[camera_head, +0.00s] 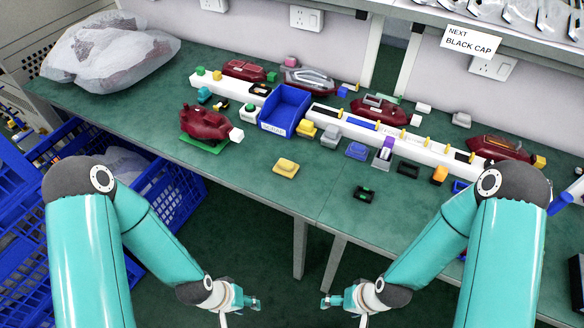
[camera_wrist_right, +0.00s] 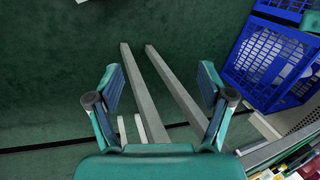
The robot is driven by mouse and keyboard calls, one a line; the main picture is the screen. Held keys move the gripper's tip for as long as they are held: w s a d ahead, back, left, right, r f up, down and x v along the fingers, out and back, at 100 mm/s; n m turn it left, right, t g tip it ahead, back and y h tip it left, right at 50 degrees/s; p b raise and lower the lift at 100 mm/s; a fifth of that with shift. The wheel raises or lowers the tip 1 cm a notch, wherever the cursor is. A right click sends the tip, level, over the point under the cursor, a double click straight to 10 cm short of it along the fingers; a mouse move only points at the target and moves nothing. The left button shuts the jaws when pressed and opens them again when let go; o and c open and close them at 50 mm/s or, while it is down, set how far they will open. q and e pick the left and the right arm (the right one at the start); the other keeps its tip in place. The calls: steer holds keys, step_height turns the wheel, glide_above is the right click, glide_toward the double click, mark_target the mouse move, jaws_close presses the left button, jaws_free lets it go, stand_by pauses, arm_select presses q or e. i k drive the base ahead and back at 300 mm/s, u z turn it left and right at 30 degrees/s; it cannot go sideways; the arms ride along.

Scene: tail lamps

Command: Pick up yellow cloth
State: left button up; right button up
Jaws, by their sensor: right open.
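A small yellow piece (camera_head: 285,167) lies flat on the front part of the green bench (camera_head: 320,200); I cannot tell whether it is cloth. No other thing in view looks clearly like a yellow cloth. My left gripper (camera_head: 247,301) is low in front of the bench, away from the yellow piece; its jaw opening is unclear. My right gripper (camera_head: 333,301) is also low in front of the bench. In the right wrist view the right gripper (camera_wrist_right: 160,85) is open, with nothing between its fingers.
A blue bin (camera_head: 286,107) stands amid a white rail with lamp parts. Red lamps (camera_head: 206,122) and several small coloured parts lie around. A wrapped bag (camera_head: 108,50) is at the back left. Blue crates (camera_head: 165,195) stand at left. The bench's front middle has free room.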

mark_target(286, 168)
steer(key=u, duration=0.75)
steer(key=i, duration=0.15)
steer(key=z, duration=2.9)
steer(key=k, duration=1)
steer(key=u, duration=0.95)
steer(key=i, duration=0.85)
steer(key=z, duration=0.05)
